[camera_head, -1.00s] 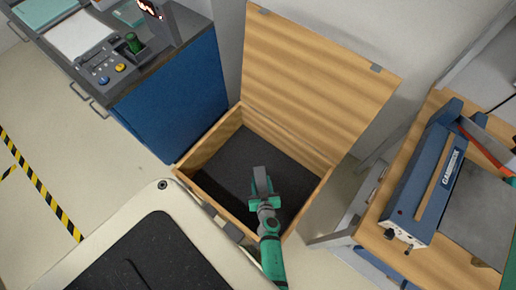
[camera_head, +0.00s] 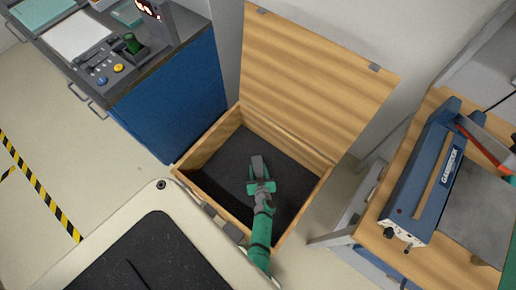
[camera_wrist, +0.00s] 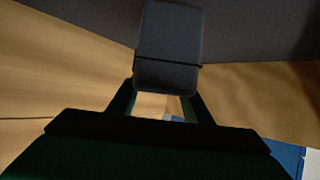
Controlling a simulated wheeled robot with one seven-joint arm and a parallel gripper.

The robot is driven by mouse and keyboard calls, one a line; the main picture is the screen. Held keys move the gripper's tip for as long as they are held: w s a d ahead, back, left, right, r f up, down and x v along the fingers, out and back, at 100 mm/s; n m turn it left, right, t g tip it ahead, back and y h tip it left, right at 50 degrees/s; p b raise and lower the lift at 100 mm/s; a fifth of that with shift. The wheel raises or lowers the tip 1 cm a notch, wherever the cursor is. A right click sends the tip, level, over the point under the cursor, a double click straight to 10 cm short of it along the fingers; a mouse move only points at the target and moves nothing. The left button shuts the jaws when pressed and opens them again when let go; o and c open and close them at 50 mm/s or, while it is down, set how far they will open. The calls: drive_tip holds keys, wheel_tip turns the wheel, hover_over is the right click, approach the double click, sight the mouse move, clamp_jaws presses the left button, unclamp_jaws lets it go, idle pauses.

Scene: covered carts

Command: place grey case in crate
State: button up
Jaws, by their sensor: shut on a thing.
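The grey case (camera_head: 257,165) is a small dark grey box held at the tip of my gripper (camera_head: 260,184). In the wrist view the case (camera_wrist: 168,45) sits between the two fingers (camera_wrist: 160,104), with a dark seam across it. The gripper is shut on it. The crate (camera_head: 205,148) is a wooden box with its lid (camera_head: 310,75) raised at the back and a dark lining inside. My gripper and the case are over the crate's opening. I cannot tell how high the case is above the crate floor.
A blue cabinet (camera_head: 180,100) with a control panel stands left of the crate. A wooden bench (camera_head: 436,262) with a blue machine (camera_head: 428,180) is on the right. A pale cart top with a dark inset (camera_head: 140,262) lies in front of the crate.

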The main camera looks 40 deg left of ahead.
drive_tip(key=shift+w+a+f, duration=0.15)
drive_tip(key=shift+a+f, duration=0.05)
drive_tip(key=shift+a, duration=0.1)
drive_tip(key=shift+f, duration=1.55)
drive_tip(key=o, duration=1.4)
drive_tip(key=shift+d+f, duration=0.1)
drive_tip(key=shift+f, duration=0.05)
drive_tip(key=shift+o, duration=0.2)
drive_tip(key=v, duration=1.2)
